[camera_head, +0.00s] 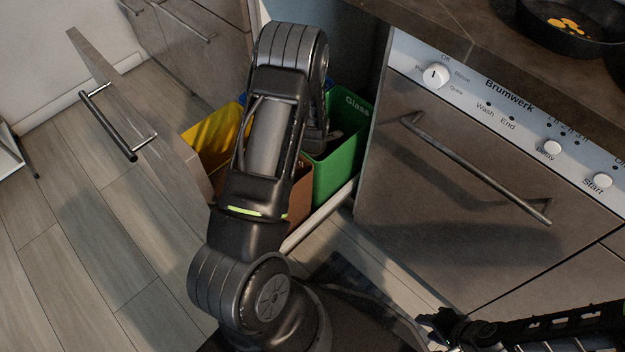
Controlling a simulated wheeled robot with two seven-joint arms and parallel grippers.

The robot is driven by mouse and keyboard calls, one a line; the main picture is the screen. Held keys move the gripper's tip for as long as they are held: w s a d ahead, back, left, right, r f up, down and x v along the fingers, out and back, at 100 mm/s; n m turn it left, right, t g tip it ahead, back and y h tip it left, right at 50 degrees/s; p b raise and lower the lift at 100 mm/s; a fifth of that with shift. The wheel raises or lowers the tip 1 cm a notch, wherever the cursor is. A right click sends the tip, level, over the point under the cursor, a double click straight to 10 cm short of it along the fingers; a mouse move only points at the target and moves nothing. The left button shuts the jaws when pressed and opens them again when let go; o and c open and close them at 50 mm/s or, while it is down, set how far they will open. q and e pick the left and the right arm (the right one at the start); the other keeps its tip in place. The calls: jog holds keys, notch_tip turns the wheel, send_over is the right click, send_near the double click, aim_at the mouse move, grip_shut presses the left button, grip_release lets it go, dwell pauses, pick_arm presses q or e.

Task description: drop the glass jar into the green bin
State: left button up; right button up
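The green bin (345,160), marked "Glass", stands in the pulled-out drawer beside the dishwasher. My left arm reaches up over the drawer and bends down at the bins. Its gripper is mostly hidden behind the arm; a dark part (332,138) shows at the green bin's opening, and its fingers cannot be made out. I see no glass jar; whether it is behind the arm or in the bin I cannot tell. My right gripper (436,328) is at the bottom right, away from the bins, partly cut off by the frame; its finger opening is unclear.
A yellow bin (213,138) and a brown bin (301,190) share the drawer, with a bit of blue bin behind my arm. The drawer front (135,110) with its bar handle stands out at left. The dishwasher (450,190) closes off the right. A pan (575,35) sits on the counter.

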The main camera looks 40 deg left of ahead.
pick_arm(q)
jog(key=shift+s+d+f, duration=0.1)
jog(key=shift+s+f, duration=0.15)
jog(key=shift+f, duration=0.1)
jog(key=o, duration=1.1)
jog(key=shift+s, duration=0.1)
jog(key=o, duration=0.4)
jog(key=shift+s+f, duration=0.1)
jog(key=shift+s, duration=0.05)
jog(key=shift+r, duration=0.25)
jog(key=r+p, duration=0.1)
jog(key=r, duration=0.3)
jog(key=r+p, duration=0.2)
jog(key=r, duration=0.2)
jog(key=r+p, duration=0.2)
jog(key=r, duration=0.3)
jog(key=shift+w, duration=0.4)
